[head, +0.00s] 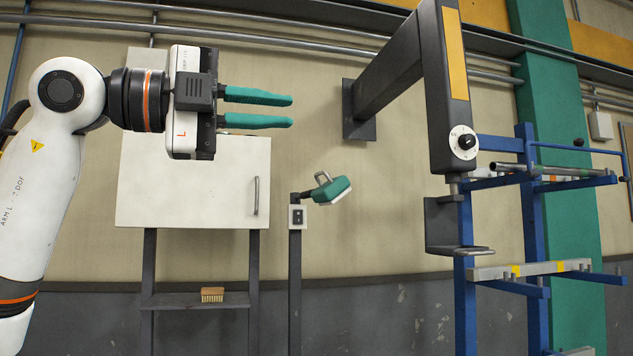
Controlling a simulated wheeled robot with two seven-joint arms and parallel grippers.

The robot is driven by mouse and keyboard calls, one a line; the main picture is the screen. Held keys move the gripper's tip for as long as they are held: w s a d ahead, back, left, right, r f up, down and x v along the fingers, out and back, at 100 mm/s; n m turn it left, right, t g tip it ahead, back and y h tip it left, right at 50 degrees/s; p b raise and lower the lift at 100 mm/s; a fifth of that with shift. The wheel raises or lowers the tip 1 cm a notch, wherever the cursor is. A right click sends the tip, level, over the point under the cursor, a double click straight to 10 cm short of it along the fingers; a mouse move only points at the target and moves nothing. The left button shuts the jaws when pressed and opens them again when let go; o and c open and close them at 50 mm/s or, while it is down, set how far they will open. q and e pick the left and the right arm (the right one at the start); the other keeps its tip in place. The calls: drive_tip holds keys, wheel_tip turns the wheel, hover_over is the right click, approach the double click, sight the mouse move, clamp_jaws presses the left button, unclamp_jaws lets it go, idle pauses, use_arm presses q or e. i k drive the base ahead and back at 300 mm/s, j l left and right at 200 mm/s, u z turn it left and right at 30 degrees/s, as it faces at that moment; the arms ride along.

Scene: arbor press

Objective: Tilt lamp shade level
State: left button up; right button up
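The lamp has a green shade (332,190) with a pale lit-side face and a small handle loop on top. The shade is tilted, its face turned down to the right. It sits at the end of a short dark arm on a dark post (295,270) with a switch box (298,217). My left gripper (291,109) is above and left of the shade, apart from it. Its two green fingers point right with a gap between them and nothing in the gap. My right gripper is not in view.
At right, a dark press-like frame (446,100) with a dial and a blue rack (530,240) holding bars stand close. The wall space around the lamp is clear.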

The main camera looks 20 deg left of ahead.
sight(332, 191)
drive_tip(key=i+j, duration=0.65)
drive_tip(key=i, duration=0.3)
drive_tip(key=i+j, duration=0.35)
drive_tip(key=i, duration=0.1)
